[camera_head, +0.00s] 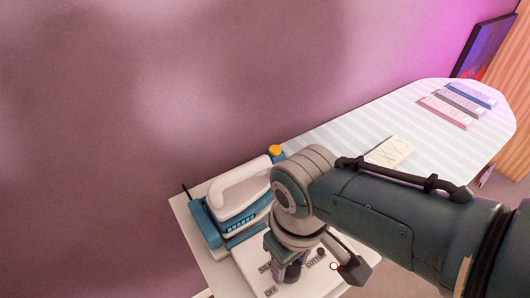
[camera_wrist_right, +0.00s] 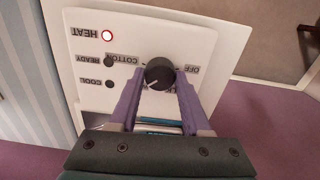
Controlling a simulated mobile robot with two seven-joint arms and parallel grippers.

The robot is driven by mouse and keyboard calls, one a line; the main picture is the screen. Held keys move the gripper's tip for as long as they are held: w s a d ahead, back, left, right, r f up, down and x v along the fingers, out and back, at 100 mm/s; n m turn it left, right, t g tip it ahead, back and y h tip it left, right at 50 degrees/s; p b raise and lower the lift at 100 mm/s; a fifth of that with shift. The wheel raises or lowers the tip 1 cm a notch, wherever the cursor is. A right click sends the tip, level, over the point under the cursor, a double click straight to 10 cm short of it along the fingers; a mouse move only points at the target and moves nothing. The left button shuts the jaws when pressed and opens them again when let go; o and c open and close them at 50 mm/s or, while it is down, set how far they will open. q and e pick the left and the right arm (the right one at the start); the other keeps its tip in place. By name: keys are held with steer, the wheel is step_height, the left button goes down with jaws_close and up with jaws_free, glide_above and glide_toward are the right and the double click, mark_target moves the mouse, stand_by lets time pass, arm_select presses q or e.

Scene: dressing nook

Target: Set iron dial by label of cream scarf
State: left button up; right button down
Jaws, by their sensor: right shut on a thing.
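The iron's white control panel (camera_head: 254,272) sits at the near end of the board and also shows in the right wrist view (camera_wrist_right: 200,45). My right gripper (camera_wrist_right: 160,88) is shut on the black dial (camera_wrist_right: 160,72), one purple finger on each side. The dial's pale pointer mark points to the lower left in the wrist view. Lower labels are partly hidden by the fingers. The cream scarf (camera_head: 391,151) lies folded on the board, its marks too small to read. My left gripper is out of view.
The blue and white iron (camera_head: 238,205) stands beside the panel. The HEAT lamp (camera_wrist_right: 107,35) is lit; READY (camera_wrist_right: 108,62) and COOL (camera_wrist_right: 109,84) are dark. Pink (camera_head: 446,112), grey and blue folded pieces lie at the striped board's (camera_head: 345,128) far end. A wall runs behind.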

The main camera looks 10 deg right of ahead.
steer(key=m, duration=0.6)
steer(key=shift+m+p, duration=0.3)
steer(key=m, duration=0.3)
steer(key=shift+m, duration=0.8)
steer(key=shift+c, duration=1.8)
jaws_free()
